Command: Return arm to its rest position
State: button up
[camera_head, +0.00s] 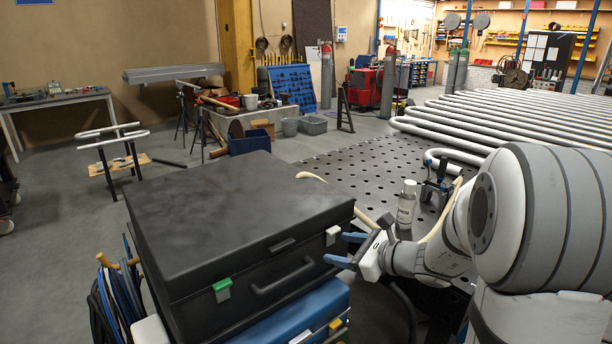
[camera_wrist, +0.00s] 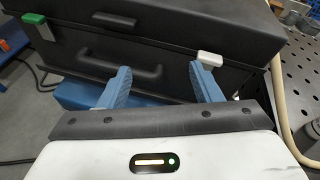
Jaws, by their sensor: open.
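My gripper (camera_head: 347,249) shows in the camera_head view at the front right corner of a black case (camera_head: 235,200). Its two blue fingers are apart and point left toward the case, with nothing between them. In the camera_wrist view my gripper (camera_wrist: 163,88) is open in front of the case's front face. The case (camera_wrist: 150,35) is closed, with a dark handle. One latch is green (camera_head: 222,289) and one is white (camera_head: 333,235). The white latch (camera_wrist: 209,58) appears just beyond the right finger in the wrist view. I cannot tell whether a finger touches the case.
The black case sits on a blue case (camera_head: 300,316). A perforated metal table (camera_head: 360,170) holds a white bottle (camera_head: 406,202), a clamp (camera_head: 436,185) and long white serpentine tubes (camera_head: 490,118). A beige hose runs beside my arm. Open floor (camera_head: 60,220) lies left.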

jog(key=s+a+n+g+h, duration=0.2)
jog(key=s+a+n+g, duration=0.15)
jog(key=s+n, duration=0.4)
jog(key=s+a+n+g+h, duration=0.1)
jog(key=s+a+n+g, duration=0.25)
jog(key=s+n, duration=0.45)
jog(key=s+d+n+h, duration=0.7)
jog(key=s+d+n, duration=0.1)
jog(key=s+n, duration=0.1)
jog(key=shift+d, duration=0.1)
